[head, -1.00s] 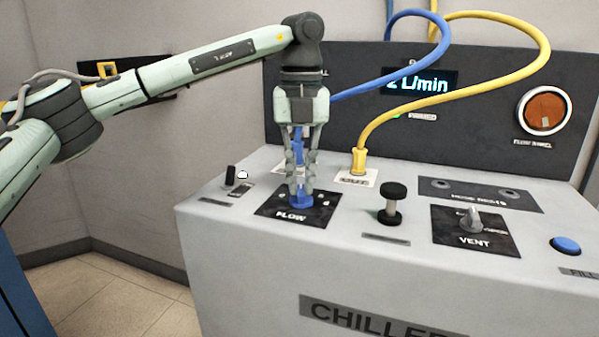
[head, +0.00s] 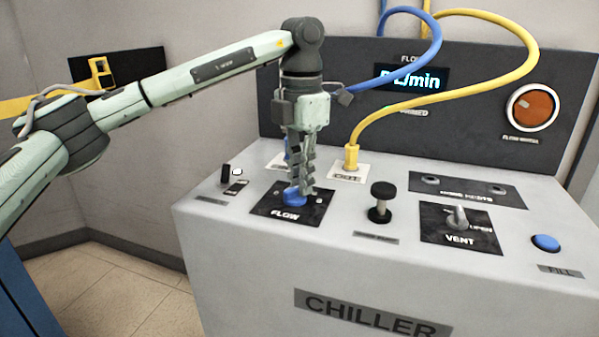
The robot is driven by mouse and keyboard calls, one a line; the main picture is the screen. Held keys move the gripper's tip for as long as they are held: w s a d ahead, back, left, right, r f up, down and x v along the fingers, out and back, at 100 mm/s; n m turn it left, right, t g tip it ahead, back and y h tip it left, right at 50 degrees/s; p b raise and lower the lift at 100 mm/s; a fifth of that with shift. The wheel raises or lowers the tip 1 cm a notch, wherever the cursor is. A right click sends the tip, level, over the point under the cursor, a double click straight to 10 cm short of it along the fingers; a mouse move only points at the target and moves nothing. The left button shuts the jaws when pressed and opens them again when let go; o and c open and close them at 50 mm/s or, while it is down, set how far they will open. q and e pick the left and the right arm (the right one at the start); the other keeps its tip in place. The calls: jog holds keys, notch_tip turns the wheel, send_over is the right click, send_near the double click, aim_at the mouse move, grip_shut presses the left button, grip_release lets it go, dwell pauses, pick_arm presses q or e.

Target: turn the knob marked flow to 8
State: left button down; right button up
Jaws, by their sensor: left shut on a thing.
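The flow knob (head: 292,197) is blue and sits on a black plate marked FLOW (head: 284,217) on top of the grey chiller. My left gripper (head: 302,188) points down over the knob with its fingers shut on it, and they hide part of the knob. The knob's scale is too hidden and small to read. The display (head: 418,79) on the back panel shows a cyan reading ending in "L/min"; its number is partly covered by the blue hose. My right gripper is not in view.
Blue (head: 405,62) and yellow (head: 470,90) hoses arch behind the gripper. A black-capped post (head: 382,192), the vent knob (head: 458,218) and a blue fill button (head: 545,243) stand to the right. A small switch (head: 226,174) is to the left.

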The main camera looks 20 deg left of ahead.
pick_arm(q)
jog(key=m, duration=0.3)
jog(key=shift+s+d, duration=0.1)
jog(key=m, duration=0.2)
jog(key=m+p, duration=0.1)
jog(key=m, duration=0.1)
jog(key=shift+s+d, duration=0.15)
jog(key=shift+s, duration=0.1)
jog(key=shift+m, duration=0.4)
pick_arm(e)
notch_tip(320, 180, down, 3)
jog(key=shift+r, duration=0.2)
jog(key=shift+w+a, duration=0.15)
pick_arm(q)
jog(key=c, duration=1.6)
grip_release()
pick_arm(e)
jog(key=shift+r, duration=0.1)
pick_arm(q)
jog(key=shift+r, duration=0.1)
notch_tip(320, 180, up, 12)
jog(key=shift+f, duration=0.1)
